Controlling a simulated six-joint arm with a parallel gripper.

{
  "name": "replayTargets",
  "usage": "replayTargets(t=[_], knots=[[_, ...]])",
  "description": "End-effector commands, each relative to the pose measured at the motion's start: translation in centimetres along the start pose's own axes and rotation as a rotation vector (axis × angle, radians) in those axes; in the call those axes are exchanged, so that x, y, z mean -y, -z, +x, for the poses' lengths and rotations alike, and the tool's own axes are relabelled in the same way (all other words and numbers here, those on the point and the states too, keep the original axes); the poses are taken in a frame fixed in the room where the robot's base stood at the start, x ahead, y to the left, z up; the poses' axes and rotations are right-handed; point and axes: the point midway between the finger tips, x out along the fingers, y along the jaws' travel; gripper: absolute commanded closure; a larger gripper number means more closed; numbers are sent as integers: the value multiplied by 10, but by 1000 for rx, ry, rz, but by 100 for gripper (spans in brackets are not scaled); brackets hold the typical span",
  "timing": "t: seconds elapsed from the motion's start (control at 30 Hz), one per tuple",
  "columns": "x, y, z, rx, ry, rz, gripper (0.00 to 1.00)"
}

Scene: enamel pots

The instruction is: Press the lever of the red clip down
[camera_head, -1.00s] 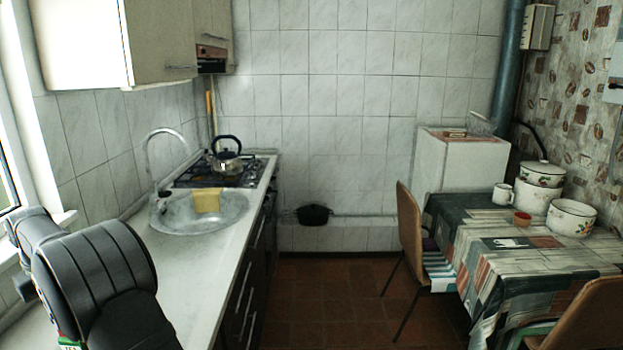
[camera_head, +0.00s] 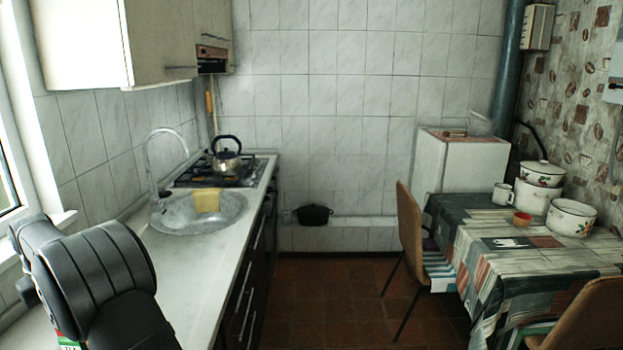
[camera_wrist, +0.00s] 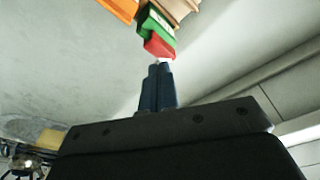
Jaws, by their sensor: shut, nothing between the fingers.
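In the wrist view, a small red piece (camera_wrist: 160,48), which looks like the red clip, shows near the top centre, just past my fingertips. It sits against a green part (camera_wrist: 153,26) with a pale label. I cannot make out its lever. My gripper (camera_wrist: 158,68) is shut and empty, its two dark blue fingers together and their tips close to the red piece's near end. I cannot tell whether they touch. In the head view, my arm hides most of this area, and only a sliver of green and red shows at the lower left edge.
In the wrist view, an orange thing (camera_wrist: 120,8) and a tan thing (camera_wrist: 180,10) lie beside the green part. In the head view, the counter (camera_head: 195,270) is clear between my arm and the sink (camera_head: 200,212); a kettle (camera_head: 227,158) stands on the stove behind.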

Motion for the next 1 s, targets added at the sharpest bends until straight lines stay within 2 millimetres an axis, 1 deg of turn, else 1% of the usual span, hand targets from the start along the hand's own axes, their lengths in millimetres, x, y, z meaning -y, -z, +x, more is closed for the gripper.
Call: replayTargets(t=[0.57,1.0], knots=[[0,-2,12,-1,0,0,100],[0,-1,9,-1,0,0,100]])
